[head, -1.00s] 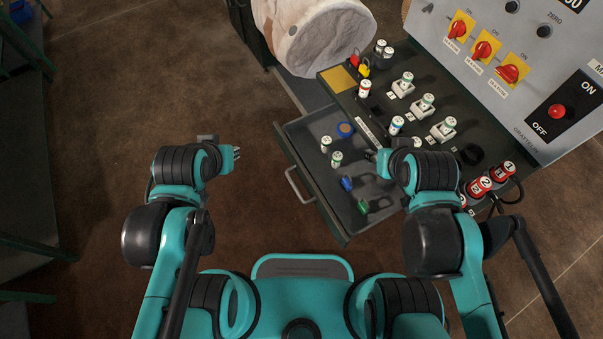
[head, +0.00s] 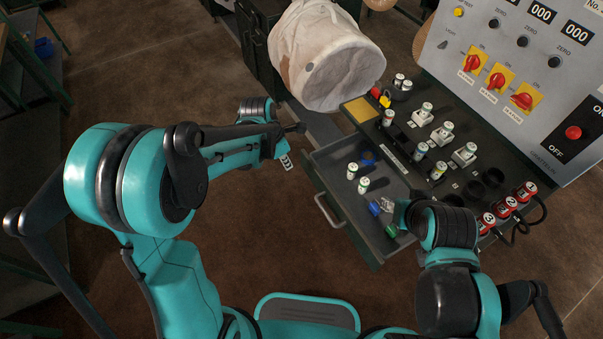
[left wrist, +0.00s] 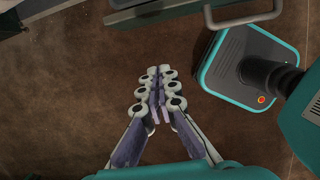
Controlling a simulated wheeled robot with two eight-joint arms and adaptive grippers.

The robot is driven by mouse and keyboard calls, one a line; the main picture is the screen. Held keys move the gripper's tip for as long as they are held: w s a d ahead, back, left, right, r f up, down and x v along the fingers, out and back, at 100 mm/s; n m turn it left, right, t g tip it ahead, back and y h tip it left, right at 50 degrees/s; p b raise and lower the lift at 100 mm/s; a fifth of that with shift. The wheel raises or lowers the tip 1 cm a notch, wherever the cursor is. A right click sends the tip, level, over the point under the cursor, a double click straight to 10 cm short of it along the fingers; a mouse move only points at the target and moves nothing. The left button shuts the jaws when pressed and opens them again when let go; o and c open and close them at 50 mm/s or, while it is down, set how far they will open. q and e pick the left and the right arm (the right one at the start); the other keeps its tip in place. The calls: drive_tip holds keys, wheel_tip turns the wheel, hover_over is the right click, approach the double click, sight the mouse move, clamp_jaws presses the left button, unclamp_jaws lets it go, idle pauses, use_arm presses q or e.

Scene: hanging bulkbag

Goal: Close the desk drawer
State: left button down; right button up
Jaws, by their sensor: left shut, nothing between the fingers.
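The desk drawer (head: 346,190) is pulled open below the control desk in the head view. Its front carries a metal handle (head: 327,211), which also shows in the left wrist view (left wrist: 243,20). Batteries (head: 363,185) and blue and green pieces lie in the drawer. My left gripper (head: 286,163) is left of the drawer's far front corner, apart from the handle. In the left wrist view its fingers (left wrist: 160,72) are closed together, empty, over brown floor. My right gripper (head: 394,208) is by the drawer's right side; its fingers are too unclear to read.
The desk top holds several battery sockets (head: 443,134) and red numbered plugs (head: 507,204). The control panel (head: 500,60) stands behind, and a white bulk bag (head: 330,60) hangs at the back. The floor left of the drawer is clear.

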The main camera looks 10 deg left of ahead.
use_arm(q)
drive_tip(key=b, duration=0.4)
approach(306, 172)
drive_tip(key=s+a+f, duration=0.1)
drive_tip(key=s+f, duration=0.3)
drive_tip(key=s, duration=0.1)
drive_tip(key=w+d+b, duration=0.1)
drive_tip(key=w+d, duration=0.1)
drive_tip(key=d, duration=0.1)
drive_tip(key=shift+w, duration=0.4)
use_arm(e)
wheel_tip(306, 172, down, 5)
drive_tip(key=shift+r, duration=0.1)
